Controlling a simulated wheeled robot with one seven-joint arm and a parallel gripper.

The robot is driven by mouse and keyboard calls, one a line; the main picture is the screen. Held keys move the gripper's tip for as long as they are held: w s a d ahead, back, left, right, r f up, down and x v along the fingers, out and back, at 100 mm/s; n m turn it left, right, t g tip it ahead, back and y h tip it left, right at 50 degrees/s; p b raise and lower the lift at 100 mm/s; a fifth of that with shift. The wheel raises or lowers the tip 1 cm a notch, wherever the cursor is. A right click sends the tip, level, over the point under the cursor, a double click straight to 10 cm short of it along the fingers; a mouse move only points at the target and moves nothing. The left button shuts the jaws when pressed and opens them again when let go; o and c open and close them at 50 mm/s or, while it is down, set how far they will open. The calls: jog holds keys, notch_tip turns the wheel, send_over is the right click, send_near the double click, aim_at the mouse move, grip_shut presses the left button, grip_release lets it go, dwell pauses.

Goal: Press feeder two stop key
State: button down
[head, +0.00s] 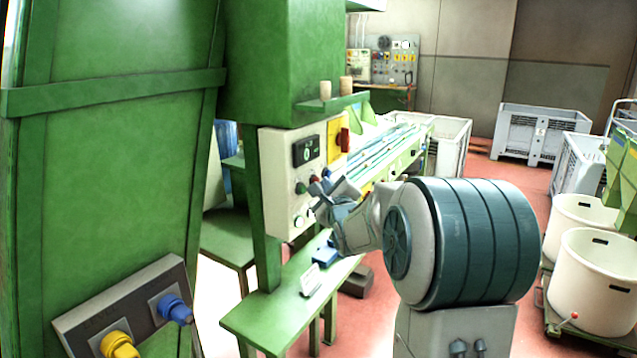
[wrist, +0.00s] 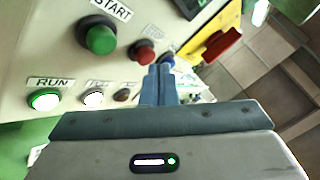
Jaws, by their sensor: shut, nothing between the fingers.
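A cream control box (head: 280,185) hangs on the green machine. In the wrist view, its panel (wrist: 45,55) carries a green button (wrist: 101,39) labelled START and a red button (wrist: 145,53) to its right. A blue piece (wrist: 168,58) on the panel is partly hidden behind my fingertips. My gripper (wrist: 160,70) is shut and empty, its fingertips just right of and below the red button. I cannot tell if they touch the panel. In the head view my gripper (head: 320,190) is in front of the box.
A red switch on a yellow plate (head: 336,142) is at the box's right side. A green bench (head: 255,318) stands below. Cream tubs (head: 592,285) stand at right.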

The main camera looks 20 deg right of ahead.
jog(key=shift+w+a, duration=0.3)
jog(key=shift+w, duration=0.05)
dwell(0.6)
jog(key=shift+d, duration=0.1)
jog(key=shift+s+d, duration=0.45)
jog(key=shift+s, duration=0.2)
jog(key=s+d, duration=0.1)
jog(key=s, duration=0.1)
jog(key=s+d+p, duration=0.1)
jog(key=s+d, duration=0.1)
dwell(0.6)
dwell(0.5)
